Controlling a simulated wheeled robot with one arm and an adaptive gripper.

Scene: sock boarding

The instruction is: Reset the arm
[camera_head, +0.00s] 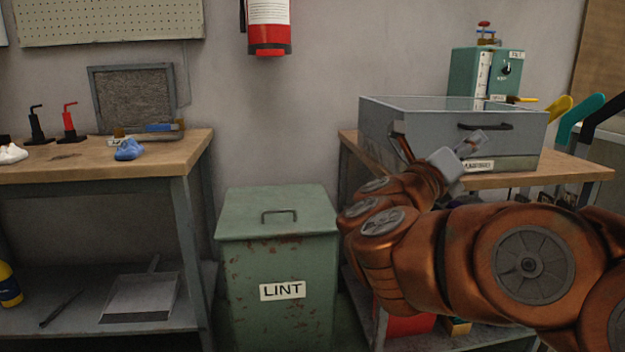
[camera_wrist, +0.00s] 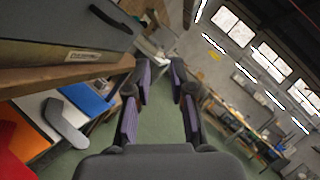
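My copper-coloured arm reaches in from the right in the head view, bent, with its end in front of the right workbench. The grey box also shows in the wrist view (camera_wrist: 55,30), at the upper left, tilted by the camera's roll.
A green LINT bin (camera_head: 278,250) stands between the left workbench (camera_head: 75,172) and the right workbench (camera_head: 580,168). A blue bundle (camera_head: 129,150) lies on the left bench. Yellow, teal and black upright shapes (camera_head: 580,120) stand at the right. Open floor shows in the wrist view.

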